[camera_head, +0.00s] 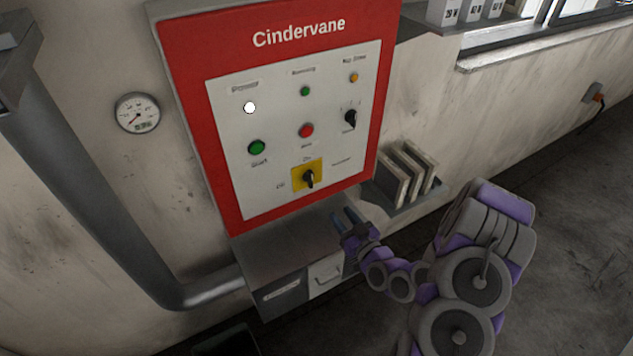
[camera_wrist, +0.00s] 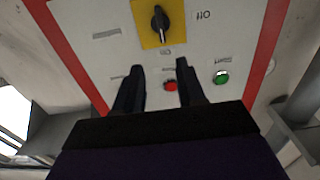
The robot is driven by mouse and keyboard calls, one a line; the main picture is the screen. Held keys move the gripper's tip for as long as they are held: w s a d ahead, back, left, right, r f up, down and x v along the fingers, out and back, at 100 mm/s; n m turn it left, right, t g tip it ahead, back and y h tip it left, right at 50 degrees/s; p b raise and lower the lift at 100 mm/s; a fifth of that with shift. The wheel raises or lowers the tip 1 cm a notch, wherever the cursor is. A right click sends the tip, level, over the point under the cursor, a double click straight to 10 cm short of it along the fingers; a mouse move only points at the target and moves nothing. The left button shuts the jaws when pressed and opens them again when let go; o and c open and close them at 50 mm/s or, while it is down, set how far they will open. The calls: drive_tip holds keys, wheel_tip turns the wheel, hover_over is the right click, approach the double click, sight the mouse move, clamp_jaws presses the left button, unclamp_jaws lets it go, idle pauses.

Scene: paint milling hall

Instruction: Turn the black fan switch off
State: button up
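A black rotary switch (camera_head: 308,179) on a yellow plate (camera_head: 297,167) sits low on the Cindervane panel (camera_head: 231,207). Its handle looks about upright, toward the "On" mark above; "Off" is at the left. The wrist view shows this switch (camera_wrist: 160,24) upside down, at the top, beyond my fingertips. A second, smaller black selector (camera_head: 351,118) sits higher at the right; its label is too small to read. I cannot read which one is the fan switch. My gripper (camera_head: 347,221) is open and empty, below and right of the yellow plate, apart from both switches. Its fingers (camera_wrist: 159,67) show spread in the wrist view.
A green button (camera_head: 257,148) and a red button (camera_head: 306,130) are above the yellow plate. A grey box (camera_head: 290,245) juts out below the panel. A rack with upright plates (camera_head: 405,174) is at the right. A thick pipe (camera_head: 105,200) and a gauge (camera_head: 137,113) are left.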

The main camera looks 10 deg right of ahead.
sight(312, 179)
drive_tip(key=b+x, duration=0.6)
drive_tip(key=x, duration=1)
drive_tip(key=shift+w+a+f, duration=0.1)
drive_tip(key=shift+w, duration=0.05)
clamp_jaws()
idle(0.3)
